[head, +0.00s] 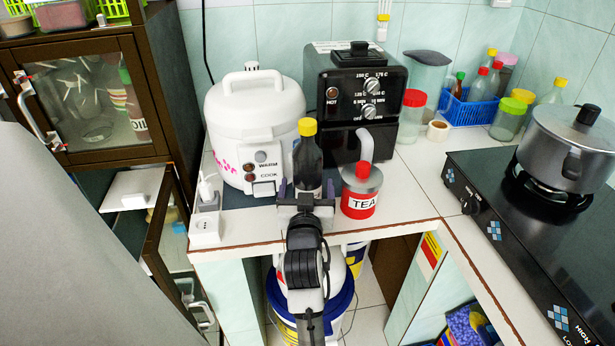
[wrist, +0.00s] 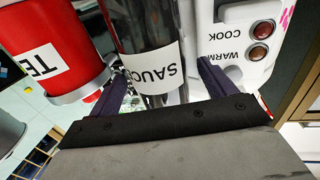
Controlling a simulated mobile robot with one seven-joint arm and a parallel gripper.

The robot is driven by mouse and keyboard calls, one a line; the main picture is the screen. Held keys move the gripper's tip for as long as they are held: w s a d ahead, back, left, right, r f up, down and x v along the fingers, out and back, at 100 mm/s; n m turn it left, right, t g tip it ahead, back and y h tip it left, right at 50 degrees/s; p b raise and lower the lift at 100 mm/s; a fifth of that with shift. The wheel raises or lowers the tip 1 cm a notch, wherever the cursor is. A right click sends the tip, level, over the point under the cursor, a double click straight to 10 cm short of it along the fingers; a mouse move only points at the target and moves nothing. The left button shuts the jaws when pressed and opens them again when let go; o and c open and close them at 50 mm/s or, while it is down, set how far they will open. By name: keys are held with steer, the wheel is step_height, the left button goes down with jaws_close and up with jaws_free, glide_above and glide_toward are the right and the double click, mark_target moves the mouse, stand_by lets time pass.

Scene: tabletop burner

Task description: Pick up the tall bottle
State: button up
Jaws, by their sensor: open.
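The tall bottle (head: 307,160) is dark with a yellow cap and stands upright near the counter's front edge, between the white cooker and the red tea canister (head: 361,195). In the wrist view the bottle (wrist: 148,40) shows a white label reading "SAUCE"; its cap is out of that view. My gripper (head: 306,190) is at the lower front of the bottle. Its dark fingers are open, one on each side of the bottle, and the wrist view shows the gripper (wrist: 162,78) with the bottle between them. Whether either finger touches the glass is unclear.
The white cooker (head: 250,115) stands close left of the bottle, the black air fryer (head: 350,95) behind right. The tea canister is close on the right. A white power socket (head: 205,222) sits left. The stove with a pot (head: 570,150) is far right.

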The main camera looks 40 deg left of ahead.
mark_target(308, 176)
steer(key=p+x, duration=0.1)
steer(key=x, duration=0.3)
steer(key=c, duration=1.3)
steer(key=shift+r, duration=0.1)
steer(key=shift+c, duration=0.5)
steer(key=shift+r, duration=0.1)
